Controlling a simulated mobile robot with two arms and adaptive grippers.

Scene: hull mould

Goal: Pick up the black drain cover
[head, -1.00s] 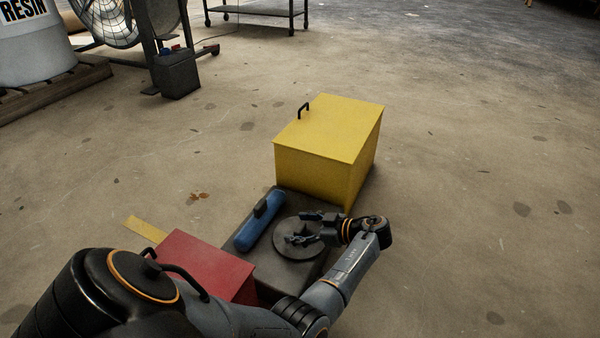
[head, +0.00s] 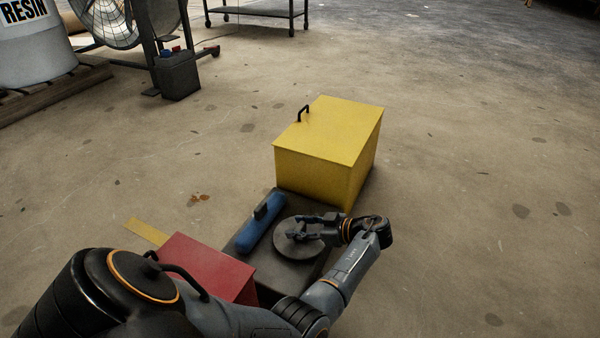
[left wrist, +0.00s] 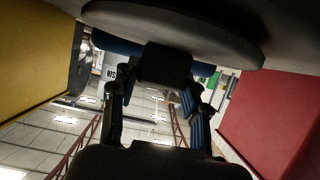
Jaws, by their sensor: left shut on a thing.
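The drain cover (head: 289,244) is a round dark grey disc above or on a low dark block (head: 285,272), beside the blue cylinder. My left gripper (head: 309,231) reaches in from the right over the disc and is shut on its raised middle part. In the left wrist view the disc (left wrist: 175,28) spans the top, and its black knob (left wrist: 165,62) sits between the fingers of my left gripper (left wrist: 158,80). I cannot tell how much gap there is between disc and block. My right gripper is not in view.
A blue cylinder with a black handle (head: 257,232) lies left of the disc. A yellow box (head: 330,135) stands behind, and a red box (head: 205,268) in front left. A yellow strip (head: 146,231) lies on the floor. The floor at right is clear.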

